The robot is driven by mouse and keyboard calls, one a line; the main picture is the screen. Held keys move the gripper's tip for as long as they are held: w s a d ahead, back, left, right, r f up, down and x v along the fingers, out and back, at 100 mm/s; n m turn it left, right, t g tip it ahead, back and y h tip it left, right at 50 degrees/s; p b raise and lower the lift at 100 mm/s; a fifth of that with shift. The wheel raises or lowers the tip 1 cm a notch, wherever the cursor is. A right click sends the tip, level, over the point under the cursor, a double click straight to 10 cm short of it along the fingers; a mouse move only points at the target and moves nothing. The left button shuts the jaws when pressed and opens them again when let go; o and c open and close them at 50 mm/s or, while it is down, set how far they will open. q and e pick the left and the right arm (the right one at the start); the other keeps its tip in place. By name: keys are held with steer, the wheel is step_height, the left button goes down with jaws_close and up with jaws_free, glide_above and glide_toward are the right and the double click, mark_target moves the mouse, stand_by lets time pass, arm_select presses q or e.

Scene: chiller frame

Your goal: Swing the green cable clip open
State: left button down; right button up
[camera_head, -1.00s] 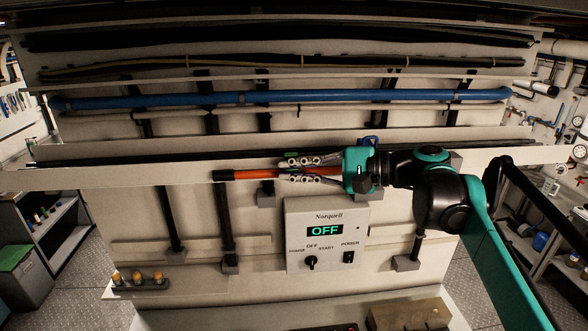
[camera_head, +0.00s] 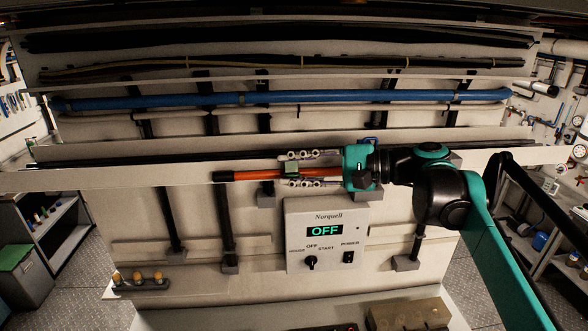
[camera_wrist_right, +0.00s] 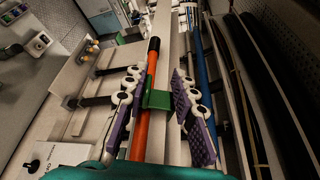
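The green cable clip (camera_head: 291,169) sits at the orange cable (camera_head: 245,174), between the fingers of my right gripper (camera_head: 287,170). In the right wrist view the green clip (camera_wrist_right: 158,99) shows as a flat plate with a raised part beside the orange cable (camera_wrist_right: 140,130). I cannot tell exactly how far the clip is swung. My left gripper is not in view.
A pale rail (camera_head: 120,177) runs along the cable. A blue pipe (camera_head: 290,97) runs higher up. A white control box (camera_head: 327,260) reading OFF stands just below my right gripper. Small knobs (camera_head: 140,277) stand on a ledge at lower left.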

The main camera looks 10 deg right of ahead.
steer(key=v, duration=1.2)
